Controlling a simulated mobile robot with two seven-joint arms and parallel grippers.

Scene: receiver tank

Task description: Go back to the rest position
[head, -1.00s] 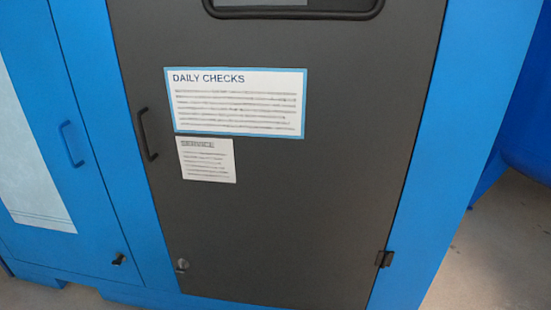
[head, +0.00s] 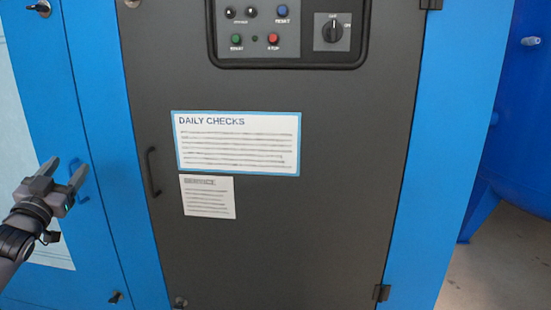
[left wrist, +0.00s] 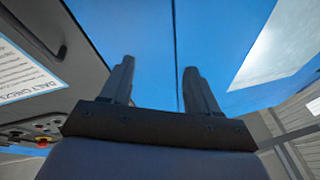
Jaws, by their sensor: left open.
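My left gripper (head: 64,172) comes in from the left edge of the head view. Its two fingers are apart and nothing is between them. It stands in front of the blue cabinet panel (head: 105,250), left of the dark grey door (head: 300,225). In the left wrist view, the two fingers of the left gripper (left wrist: 158,85) are spread, with only blue panel behind them. My right gripper is in neither view.
The door has a black handle (head: 151,172), a daily checks sheet (head: 237,143), a service note (head: 207,197) and a control panel with buttons and a rotary switch (head: 332,32). A blue tank (head: 520,120) stands at the right. Bare floor (head: 490,265) shows below it.

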